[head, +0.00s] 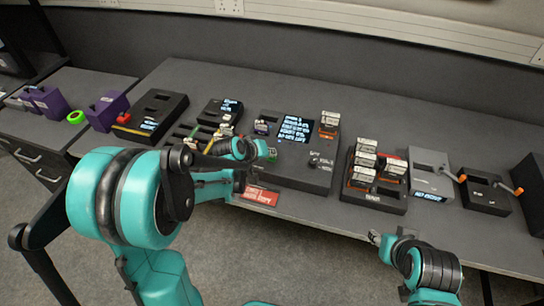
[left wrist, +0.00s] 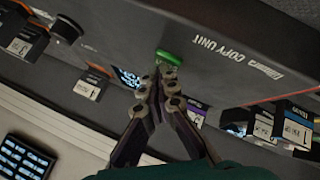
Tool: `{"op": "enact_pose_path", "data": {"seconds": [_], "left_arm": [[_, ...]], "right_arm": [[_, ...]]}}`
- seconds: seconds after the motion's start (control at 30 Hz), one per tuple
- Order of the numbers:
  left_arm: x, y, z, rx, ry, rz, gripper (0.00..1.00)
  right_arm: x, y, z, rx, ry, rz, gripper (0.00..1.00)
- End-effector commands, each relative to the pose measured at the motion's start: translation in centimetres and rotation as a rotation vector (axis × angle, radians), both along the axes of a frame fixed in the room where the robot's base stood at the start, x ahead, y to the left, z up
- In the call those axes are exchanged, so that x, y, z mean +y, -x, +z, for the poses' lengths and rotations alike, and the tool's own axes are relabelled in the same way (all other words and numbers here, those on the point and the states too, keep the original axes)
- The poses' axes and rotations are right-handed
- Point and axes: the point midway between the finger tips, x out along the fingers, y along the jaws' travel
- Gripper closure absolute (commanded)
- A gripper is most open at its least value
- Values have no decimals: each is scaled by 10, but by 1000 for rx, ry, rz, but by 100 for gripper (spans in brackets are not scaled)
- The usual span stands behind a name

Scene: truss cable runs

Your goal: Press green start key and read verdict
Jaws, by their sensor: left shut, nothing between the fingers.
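The copy unit (head: 318,178) is a dark box on the bench with a lit screen (head: 295,128); its lines of text are too small to read. Its label shows in the left wrist view (left wrist: 228,63). The green key (left wrist: 175,57) is on the unit in the left wrist view. My left gripper (left wrist: 167,72) is shut and empty, its tips at the key's near edge; I cannot tell whether they touch or press it. In the head view the left gripper (head: 268,154) is at the unit's left side. My right gripper (head: 375,237) is low in front of the bench, its jaws unclear.
A rack of cartridges (head: 372,190) stands right of the unit, then a grey box with a lit display (head: 430,177) and a black box with orange-tipped levers (head: 485,192). A red sign (head: 258,194) is on the bench front. Purple holders (head: 105,110) stand left.

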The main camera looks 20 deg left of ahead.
Motion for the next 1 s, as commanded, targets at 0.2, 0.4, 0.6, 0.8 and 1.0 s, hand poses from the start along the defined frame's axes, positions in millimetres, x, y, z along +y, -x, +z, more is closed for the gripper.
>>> {"op": "enact_pose_path", "data": {"seconds": [0.2,0.4,0.6,0.8,1.0], "left_arm": [[0,0,2,1,0,-1,100],[0,0,13,1,0,-1,100],[0,0,19,0,0,0,100],[0,0,19,0,0,0,100],[0,0,26,0,0,0,100]], "right_arm": [[0,0,2,0,0,0,60],[0,0,11,0,0,0,60],[0,0,15,0,0,0,60],[0,0,14,0,0,0,60],[0,0,20,0,0,0,60]]}}
